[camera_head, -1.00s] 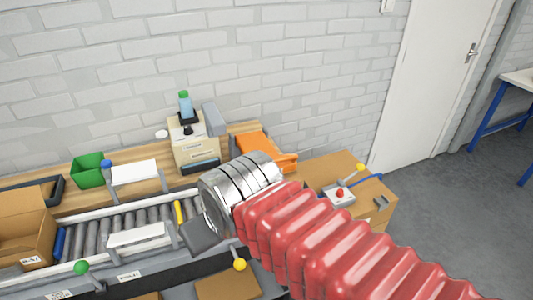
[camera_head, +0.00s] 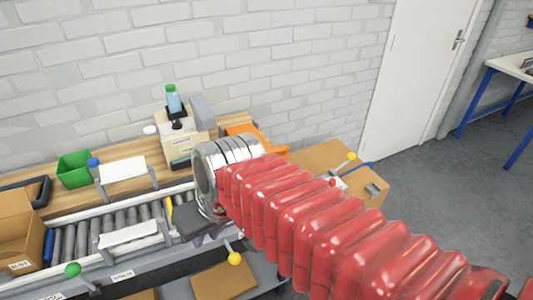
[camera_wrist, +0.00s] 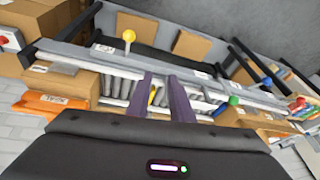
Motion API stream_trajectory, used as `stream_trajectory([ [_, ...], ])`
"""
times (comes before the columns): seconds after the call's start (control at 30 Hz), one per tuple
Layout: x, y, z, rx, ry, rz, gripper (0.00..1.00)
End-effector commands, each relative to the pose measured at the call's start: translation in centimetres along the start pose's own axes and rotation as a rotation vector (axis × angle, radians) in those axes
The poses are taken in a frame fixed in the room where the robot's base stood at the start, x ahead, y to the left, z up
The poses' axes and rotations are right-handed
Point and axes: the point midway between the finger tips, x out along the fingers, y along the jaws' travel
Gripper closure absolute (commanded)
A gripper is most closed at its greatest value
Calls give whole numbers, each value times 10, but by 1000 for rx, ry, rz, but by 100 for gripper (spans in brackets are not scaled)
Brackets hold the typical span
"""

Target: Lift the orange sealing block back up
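An orange piece (camera_head: 243,131) lies at the right end of the wooden bench, partly hidden behind my wrist. It also shows at the left of the wrist view (camera_wrist: 52,104), with a white label. I cannot tell for certain whether it is the sealing block. My gripper (camera_wrist: 160,77) is over the roller conveyor. Its two purple fingers stand apart with nothing between them, well clear of the orange piece. In the head view, the fingers are mostly hidden under the dark gripper body.
The roller conveyor (camera_head: 82,240) carries a white plate (camera_head: 128,235). Yellow-knobbed (camera_head: 234,258) and green-knobbed (camera_head: 73,269) levers stand at its front. A green bin (camera_head: 73,170) and a dispenser (camera_head: 184,150) stand behind. A cardboard box (camera_head: 318,157) is at right. Floor at far right is clear.

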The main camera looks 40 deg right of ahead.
Motion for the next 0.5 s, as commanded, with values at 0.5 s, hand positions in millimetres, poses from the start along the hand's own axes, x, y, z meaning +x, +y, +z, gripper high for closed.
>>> stream_trajectory([
  [0.5,42,32,-8,431,-167,-323,80],
])
